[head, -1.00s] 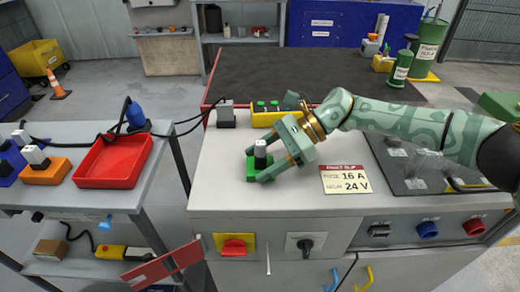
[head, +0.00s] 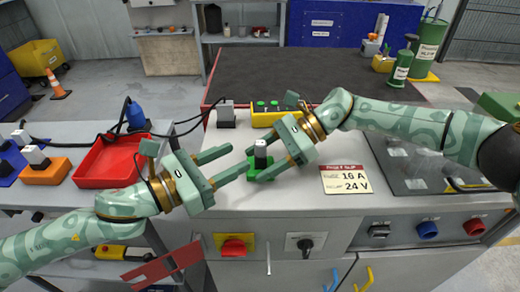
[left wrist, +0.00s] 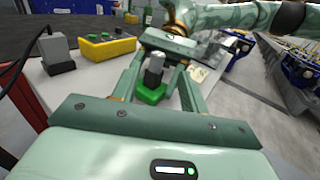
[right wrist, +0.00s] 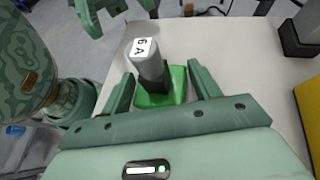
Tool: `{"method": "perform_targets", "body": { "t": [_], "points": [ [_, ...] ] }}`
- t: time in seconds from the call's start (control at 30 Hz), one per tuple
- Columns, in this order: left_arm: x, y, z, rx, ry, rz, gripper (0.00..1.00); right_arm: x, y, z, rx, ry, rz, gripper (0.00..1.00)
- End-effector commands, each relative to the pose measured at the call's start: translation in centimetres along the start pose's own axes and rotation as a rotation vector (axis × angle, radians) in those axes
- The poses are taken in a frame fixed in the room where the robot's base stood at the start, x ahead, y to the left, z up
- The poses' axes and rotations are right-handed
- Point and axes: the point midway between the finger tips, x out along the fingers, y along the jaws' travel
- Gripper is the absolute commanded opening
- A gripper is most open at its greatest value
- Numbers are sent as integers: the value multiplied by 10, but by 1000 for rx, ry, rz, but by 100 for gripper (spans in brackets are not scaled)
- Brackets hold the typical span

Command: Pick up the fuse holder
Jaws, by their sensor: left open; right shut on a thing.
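The fuse holder (head: 261,171) has a green base and black middle, with a grey cylindrical fuse (head: 261,147) upright in it. It is at the light worktop's front left. My right gripper (head: 257,163) is shut on the holder, with fingers on both sides of the green base (right wrist: 158,98) in the right wrist view. The fuse's white top (right wrist: 142,49) carries lettering there. My left gripper (head: 238,160) is open, just left of the holder and pointing at it. In the left wrist view, the holder (left wrist: 152,92) shows between and beyond its fingers. Contact there is unclear.
A yellow button box (head: 270,118) and a grey block (head: 226,114) stand behind. A label plate (head: 346,179) lies to the right. A red tray (head: 108,163) and orange holder (head: 46,171) are on the left table. A gap separates the tables.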

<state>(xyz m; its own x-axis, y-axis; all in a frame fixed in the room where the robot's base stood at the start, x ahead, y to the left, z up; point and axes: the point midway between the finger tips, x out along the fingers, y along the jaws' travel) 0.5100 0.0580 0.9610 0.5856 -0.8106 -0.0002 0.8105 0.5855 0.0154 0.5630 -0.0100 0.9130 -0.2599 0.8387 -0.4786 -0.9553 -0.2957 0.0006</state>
Motion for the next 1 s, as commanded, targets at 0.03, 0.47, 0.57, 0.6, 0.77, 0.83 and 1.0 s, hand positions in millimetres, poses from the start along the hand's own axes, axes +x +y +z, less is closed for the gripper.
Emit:
{"method": "perform_targets", "body": {
  "t": [0.03,0.47,0.57,0.6,0.77,0.83,1.0],
  "points": [
    [9,0,1,0,-3,-2,44,0,0,-3,0,5,-1,49],
    [65,3,1,-2,-1,1,44,0,0,-3,0,5,-1,49],
    [75,3,1,-1,-1,1,44,0,0,-4,0,6,-1,49],
    [77,3,1,-1,0,1,44,0,0,-4,0,6,-1,49],
    [77,3,0,-1,0,2,44,0,0,-4,0,6,-1,49],
    [77,3,0,-1,0,2,38,0,0,-4,0,6,-1,49],
    [77,3,0,-1,0,2,0,0,0,-4,0,6,-1,49]
  ]
}}
